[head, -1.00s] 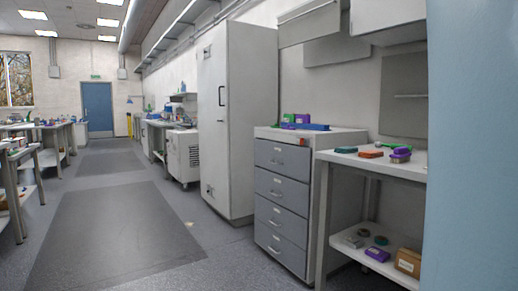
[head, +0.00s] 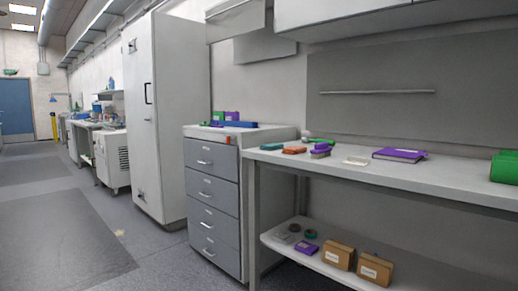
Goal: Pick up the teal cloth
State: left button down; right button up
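I cannot clearly pick out a teal cloth. A small flat teal-green item (head: 271,146) lies at the left end of the white workbench top (head: 400,172), beside an orange item (head: 294,150). It is too small to tell whether it is cloth. A dark teal ring-shaped item (head: 310,234) lies on the lower shelf (head: 283,249). Neither of my grippers is in view.
A grey drawer cabinet (head: 212,193) stands left of the bench, with a tall white cabinet (head: 160,115) beyond it. The bench also holds a purple book (head: 399,155) and a green roll (head: 504,168). Cardboard boxes (head: 375,268) sit below. Open floor (head: 60,230) lies left.

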aim_at(269, 147)
jog(key=z, duration=5.25)
jog(key=u, duration=5.15)
jog(key=i+j, duration=0.15)
jog(key=i, duration=0.25)
jog(key=i+j+u, duration=0.1)
jog(key=i, duration=0.3)
jog(key=i+j, duration=0.2)
jog(key=i, duration=0.2)
